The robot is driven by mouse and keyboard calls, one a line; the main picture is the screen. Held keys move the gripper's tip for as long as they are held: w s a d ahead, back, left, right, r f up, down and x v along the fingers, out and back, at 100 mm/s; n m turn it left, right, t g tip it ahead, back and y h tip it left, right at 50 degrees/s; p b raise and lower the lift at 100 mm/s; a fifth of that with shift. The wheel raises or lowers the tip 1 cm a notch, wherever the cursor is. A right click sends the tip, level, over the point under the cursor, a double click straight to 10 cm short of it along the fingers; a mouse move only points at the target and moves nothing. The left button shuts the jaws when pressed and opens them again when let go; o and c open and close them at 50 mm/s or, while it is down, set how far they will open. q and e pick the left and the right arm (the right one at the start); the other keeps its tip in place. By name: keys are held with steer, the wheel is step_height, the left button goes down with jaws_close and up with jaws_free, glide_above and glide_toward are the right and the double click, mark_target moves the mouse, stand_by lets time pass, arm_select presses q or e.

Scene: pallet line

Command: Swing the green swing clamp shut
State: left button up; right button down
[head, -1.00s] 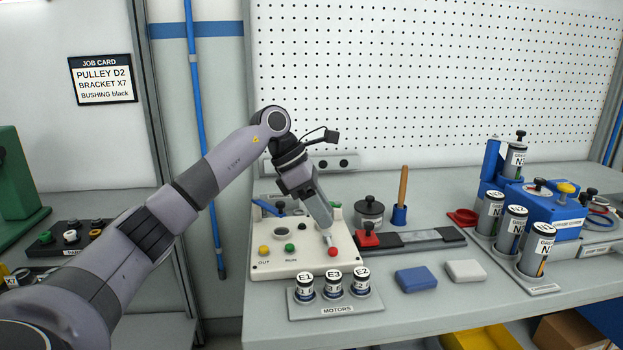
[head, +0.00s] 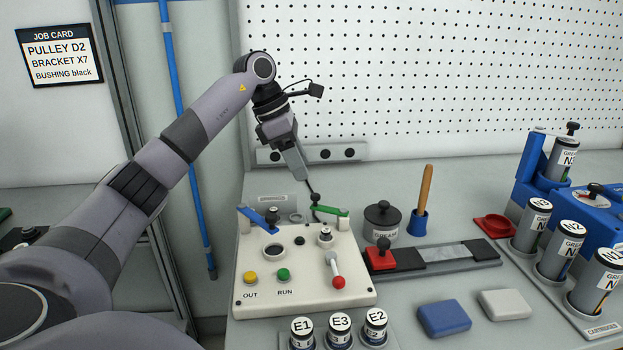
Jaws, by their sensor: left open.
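The green swing clamp (head: 330,211) is at the back right of a cream fixture box (head: 305,290). Its green bar points to the right, and a dark upright pin stands at its left end. My left gripper (head: 312,192) is just above and behind the clamp's left end, pointing down. Its fingers are small and dark here, and I cannot tell whether they touch the clamp. A blue swing clamp (head: 258,217) sits at the back left of the box, beside a round dark hole (head: 274,251). My right gripper is out of view.
A red-knobbed lever (head: 337,271) and yellow and green buttons stand on the box top.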

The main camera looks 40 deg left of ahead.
mark_target(314, 195)
arm_select(q)
steer(key=shift+w+a+x, duration=0.1)
steer(key=shift+a+x, duration=0.05)
steer(key=shift+x, duration=1.6)
steer(key=shift+w+a+x, duration=0.1)
steer(key=shift+a+x, duration=0.05)
steer(key=shift+x, duration=1.55)
jaws_close()
